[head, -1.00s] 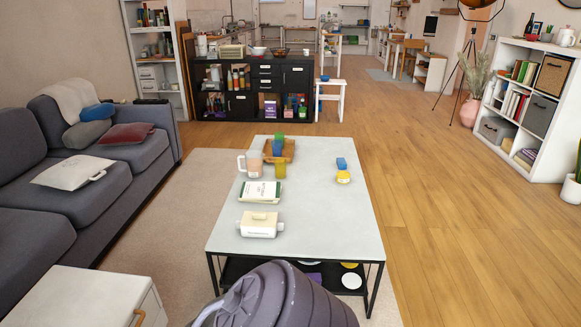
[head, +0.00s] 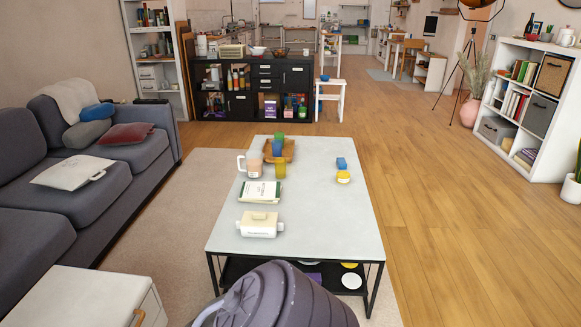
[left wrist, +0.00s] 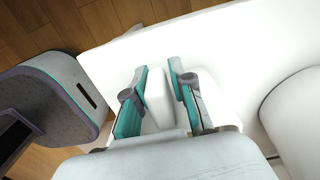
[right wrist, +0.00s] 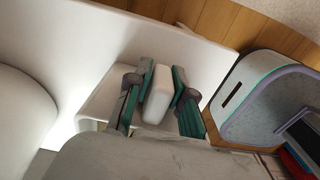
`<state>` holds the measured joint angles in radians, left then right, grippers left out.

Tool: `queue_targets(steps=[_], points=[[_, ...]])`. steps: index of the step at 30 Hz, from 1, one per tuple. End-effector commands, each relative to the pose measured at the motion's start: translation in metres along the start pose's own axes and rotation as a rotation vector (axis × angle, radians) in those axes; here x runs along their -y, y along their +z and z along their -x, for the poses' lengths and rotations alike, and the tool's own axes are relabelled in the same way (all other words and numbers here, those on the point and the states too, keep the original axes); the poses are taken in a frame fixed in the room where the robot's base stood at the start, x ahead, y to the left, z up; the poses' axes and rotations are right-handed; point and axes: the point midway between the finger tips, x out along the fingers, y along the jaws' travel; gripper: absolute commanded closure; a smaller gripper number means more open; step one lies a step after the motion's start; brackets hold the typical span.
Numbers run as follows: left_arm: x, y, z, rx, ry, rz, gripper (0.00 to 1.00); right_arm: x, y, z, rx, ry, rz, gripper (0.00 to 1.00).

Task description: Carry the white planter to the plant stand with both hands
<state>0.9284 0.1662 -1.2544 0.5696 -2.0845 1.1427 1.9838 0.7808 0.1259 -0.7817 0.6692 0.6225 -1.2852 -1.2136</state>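The white planter does not show clearly in the head view. In the left wrist view, my left gripper (left wrist: 158,66) is closed around a pale block-like grip of the white planter (left wrist: 158,103), one finger on each side. In the right wrist view, my right gripper (right wrist: 164,64) is likewise closed around a matching white grip (right wrist: 157,100). Large plain white surfaces fill much of both wrist views, and I cannot tell which belong to the planter. I cannot pick out the plant stand, and neither gripper shows in the head view.
A pale coffee table (head: 320,235) stands ahead. It carries a cream lidded box (head: 260,225), books (head: 260,192), a pitcher (head: 252,163) and a tray (head: 287,150). A grey sofa (head: 110,180) is at left. Open wooden floor (head: 450,220) lies right, before a white shelf (head: 548,165).

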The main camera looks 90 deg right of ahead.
Motion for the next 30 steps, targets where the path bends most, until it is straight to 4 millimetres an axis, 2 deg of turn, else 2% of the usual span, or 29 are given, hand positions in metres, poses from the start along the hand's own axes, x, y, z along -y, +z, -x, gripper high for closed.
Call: queue_targets(steps=[30], points=[[0.0,0.053,0.0,0.002,0.0,0.001,0.78,0.0,0.0,0.0,0.0,0.0,0.0,0.78]])
